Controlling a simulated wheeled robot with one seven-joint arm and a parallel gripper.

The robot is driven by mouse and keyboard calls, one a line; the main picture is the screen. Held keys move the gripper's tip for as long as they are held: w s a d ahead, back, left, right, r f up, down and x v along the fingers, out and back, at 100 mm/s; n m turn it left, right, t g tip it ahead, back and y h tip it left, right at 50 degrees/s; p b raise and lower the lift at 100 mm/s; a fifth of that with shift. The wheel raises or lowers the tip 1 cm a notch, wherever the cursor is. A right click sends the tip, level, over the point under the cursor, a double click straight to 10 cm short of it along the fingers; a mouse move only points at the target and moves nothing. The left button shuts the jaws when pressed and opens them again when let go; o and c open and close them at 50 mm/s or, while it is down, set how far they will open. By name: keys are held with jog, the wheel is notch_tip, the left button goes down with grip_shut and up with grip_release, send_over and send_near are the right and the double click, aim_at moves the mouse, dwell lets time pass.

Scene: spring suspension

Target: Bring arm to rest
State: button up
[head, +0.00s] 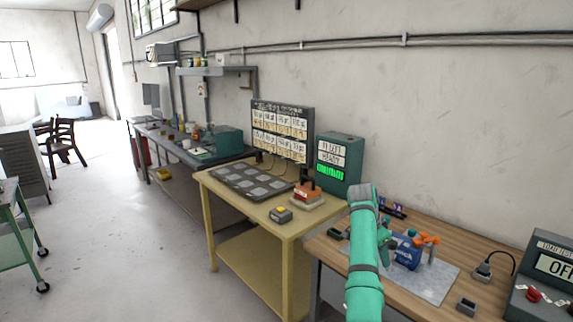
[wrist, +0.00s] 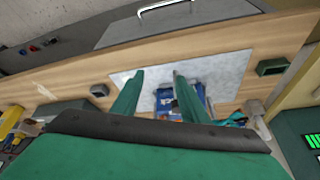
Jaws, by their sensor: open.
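My green arm (head: 364,250) is raised and bent over the wooden workbench (head: 478,255) in the head view. My gripper (wrist: 158,73) shows in the wrist view with its two green fingers apart and nothing between the tips. The fingers are over a pale metal plate (wrist: 210,70) on the bench. A blue device (wrist: 181,98) lies beyond the right finger, partly hidden by it. In the head view the blue device (head: 407,254) stands on the plate with orange parts (head: 427,239) beside it, and my arm hides part of that area.
A yellow table (head: 222,185) with a dark tray (head: 250,182) and a red-and-black device (head: 308,193) stands left of the bench. A green display box (head: 339,163) is behind. A grey control box (head: 545,275) with a red button is at right. The floor (head: 120,240) at left is open.

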jog(key=s+a+f+n+t, duration=0.1)
jog(key=a+f, duration=0.3)
jog(key=f, duration=0.5)
jog(key=s+a+f+n+t+y, duration=0.15)
jog(key=a+f, duration=0.25)
jog(key=f, duration=0.6)
jog(key=s+a+f+n+t, duration=0.15)
jog(key=a+f, duration=0.25)
jog(key=f, duration=0.5)
jog(key=s+a+f+n+t+y, duration=0.1)
jog(key=s+a+f+n, duration=0.1)
jog(key=s+a+f, duration=0.5)
jog(key=s+a+f+n+t, duration=0.15)
jog(key=s+a+f, duration=0.25)
jog(key=s+f, duration=0.5)
jog(key=s+a+r+n+t+y, duration=0.1)
jog(key=s+a+r+n+t, duration=0.15)
jog(key=s, duration=1.05)
jog(key=s+a+r+n+t, duration=0.1)
jog(key=s+a+r, duration=0.25)
jog(key=s, duration=1.05)
jog(key=s+r+n+t, duration=0.3)
jog(key=s+r, duration=1.4)
jog(key=r, duration=0.5)
jog(key=shift+s+a+y, duration=0.4)
jog(key=shift+a+y, duration=0.05)
